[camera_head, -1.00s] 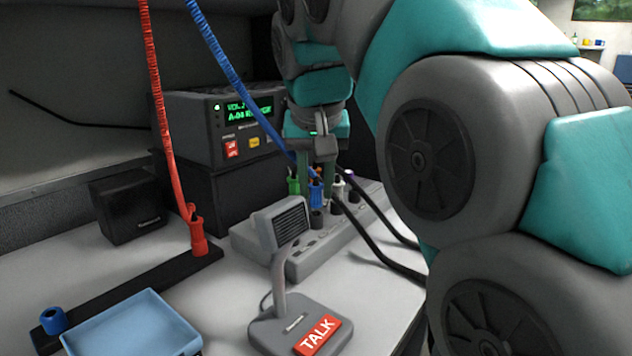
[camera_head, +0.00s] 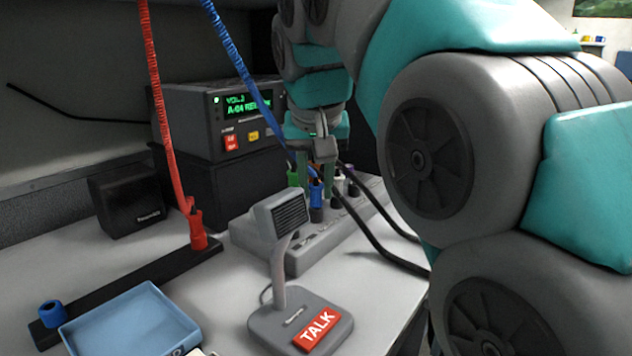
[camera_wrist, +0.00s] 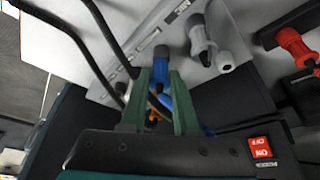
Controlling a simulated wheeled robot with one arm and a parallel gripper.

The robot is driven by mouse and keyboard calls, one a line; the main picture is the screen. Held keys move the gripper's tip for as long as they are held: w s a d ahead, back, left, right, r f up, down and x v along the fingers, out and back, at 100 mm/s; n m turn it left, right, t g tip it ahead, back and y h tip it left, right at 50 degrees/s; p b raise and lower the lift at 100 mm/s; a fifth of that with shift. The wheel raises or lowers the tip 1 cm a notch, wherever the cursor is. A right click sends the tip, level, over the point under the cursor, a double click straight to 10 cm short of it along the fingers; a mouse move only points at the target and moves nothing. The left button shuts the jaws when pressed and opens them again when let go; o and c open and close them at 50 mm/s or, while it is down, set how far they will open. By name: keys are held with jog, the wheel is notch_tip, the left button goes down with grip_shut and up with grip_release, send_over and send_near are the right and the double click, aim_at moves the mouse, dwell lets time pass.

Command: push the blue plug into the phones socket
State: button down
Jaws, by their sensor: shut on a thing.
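The blue plug (camera_head: 316,193) is held upright between the green fingers of my gripper (camera_head: 316,180), its coiled blue cord running up to the left. It is over the grey socket box (camera_head: 305,258), directly above a dark socket ring (camera_head: 317,214). I cannot tell whether its tip is in the hole. In the wrist view the blue plug (camera_wrist: 161,68) shows between and beyond the fingers of my gripper (camera_wrist: 161,88).
A grey microphone (camera_head: 280,215) stands in front. A red plug (camera_head: 197,238) sits on a black strip (camera_head: 135,288) left, near a blue tray (camera_head: 130,325). A radio (camera_head: 190,120) is behind.

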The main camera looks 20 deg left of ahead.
jog(key=shift+f, duration=0.25)
dwell(0.8)
jog(key=c, duration=0.6)
grip_release()
jog(key=shift+o, duration=0.2)
jog(key=shift+r, duration=0.1)
jog(key=shift+r+p, duration=1.85)
jog(key=shift+r, duration=0.7)
jog(key=shift+r+p, duration=0.3)
jog(key=shift+r, duration=1.15)
jog(key=shift+f, duration=0.1)
